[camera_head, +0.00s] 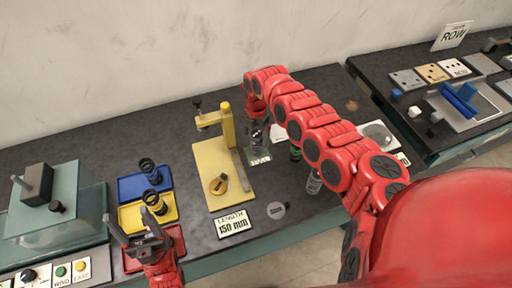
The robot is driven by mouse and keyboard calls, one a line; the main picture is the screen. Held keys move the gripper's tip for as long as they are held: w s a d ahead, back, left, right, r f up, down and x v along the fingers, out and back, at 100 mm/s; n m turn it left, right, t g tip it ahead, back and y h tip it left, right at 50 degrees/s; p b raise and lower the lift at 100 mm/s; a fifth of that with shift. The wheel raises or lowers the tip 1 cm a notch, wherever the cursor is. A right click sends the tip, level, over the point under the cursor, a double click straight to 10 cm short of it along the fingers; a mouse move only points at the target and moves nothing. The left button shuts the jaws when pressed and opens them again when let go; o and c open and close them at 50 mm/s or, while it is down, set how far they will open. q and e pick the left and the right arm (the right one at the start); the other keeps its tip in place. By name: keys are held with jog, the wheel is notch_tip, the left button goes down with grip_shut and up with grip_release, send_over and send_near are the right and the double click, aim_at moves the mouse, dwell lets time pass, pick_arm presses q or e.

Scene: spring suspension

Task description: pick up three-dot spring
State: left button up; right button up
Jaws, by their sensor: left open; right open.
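Dark coil springs stand in the blue tray (131,188) and the yellow tray (131,218): one spring (150,170) in the blue, another spring (154,202) in the yellow. No dot marks are readable on them, so I cannot tell which is the three-dot spring. My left gripper (133,228) is open above the red tray (131,264) and hides much of it; whether a spring is there is unclear.
A yellow press (212,165) stands mid-table by a "LENGTH 150 mm" sign (234,223). A teal-based fixture (60,220) is at left. A clear cylinder (314,183) stands below my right arm. Dotted cards (433,73) lie on the right table.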

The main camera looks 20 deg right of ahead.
aim_at(256, 144)
jog(key=shift+s+f, duration=0.1)
jog(key=shift+f, duration=0.2)
jog(key=shift+d+f+b, duration=0.1)
jog(key=shift+f+b, duration=0.25)
jog(key=shift+b, duration=0.1)
notch_tip(256, 144, down, 4)
jog(key=b, duration=0.2)
jog(key=shift+f+b, duration=0.15)
jog(key=shift+b, duration=0.25)
jog(key=shift+r, duration=0.2)
jog(key=shift+c, duration=1.5)
grip_shut()
